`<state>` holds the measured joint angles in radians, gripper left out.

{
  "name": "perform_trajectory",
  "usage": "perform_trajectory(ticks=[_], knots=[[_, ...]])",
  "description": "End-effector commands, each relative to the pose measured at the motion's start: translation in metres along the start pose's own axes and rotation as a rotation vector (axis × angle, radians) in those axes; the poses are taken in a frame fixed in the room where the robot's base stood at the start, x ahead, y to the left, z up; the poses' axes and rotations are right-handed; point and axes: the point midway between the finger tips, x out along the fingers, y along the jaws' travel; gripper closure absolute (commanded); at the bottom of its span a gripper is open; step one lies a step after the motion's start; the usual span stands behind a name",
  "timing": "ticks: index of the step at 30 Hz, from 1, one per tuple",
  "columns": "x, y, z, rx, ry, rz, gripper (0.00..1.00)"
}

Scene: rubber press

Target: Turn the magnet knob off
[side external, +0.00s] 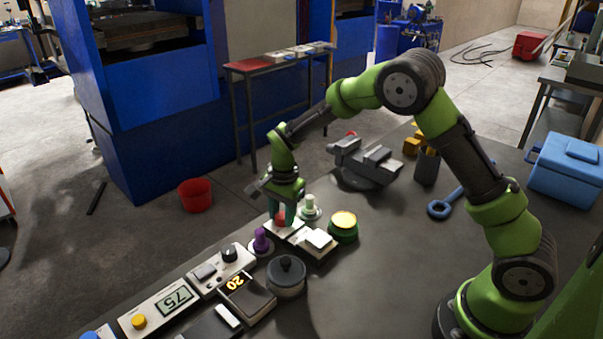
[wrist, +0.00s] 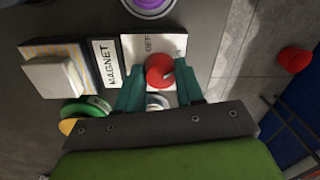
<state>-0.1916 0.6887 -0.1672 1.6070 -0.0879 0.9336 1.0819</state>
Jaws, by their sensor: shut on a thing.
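The red magnet knob (wrist: 160,68) sits on a white plate (wrist: 135,50) marked OFF, beside a MAGNET label (wrist: 105,63) in the wrist view. A second marking on the plate's right is mostly hidden. A pale mark on the knob lies at its right side, away from OFF. My gripper (wrist: 160,82) is shut on the knob, with one teal finger on each side. In the side external view my gripper (side external: 280,208) points down at the panel, and the red knob (side external: 280,219) shows only partly between the fingers.
A white rocker switch (side external: 319,239), a yellow-topped green button (side external: 343,223), a purple knob (side external: 261,241) and a pale green-based knob (side external: 310,206) stand close around. A grey lidded pot (side external: 287,276) and display boxes (side external: 160,308) are nearer the camera. A grey vise (side external: 365,163) stands behind.

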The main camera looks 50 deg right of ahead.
Motion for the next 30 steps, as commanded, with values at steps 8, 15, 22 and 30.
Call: perform_trajectory(ticks=[8,15,22,30], knots=[[-0.0007,-0.0002,-0.0006,-0.070,-0.004,-0.001,0.94],[-0.0009,-0.0002,-0.0010,-0.240,-0.015,-0.002,0.94],[-0.0009,0.0000,-0.0017,-0.456,-0.027,-0.001,0.94],[-0.0010,-0.0001,-0.0025,-0.712,-0.042,-0.001,0.94]])
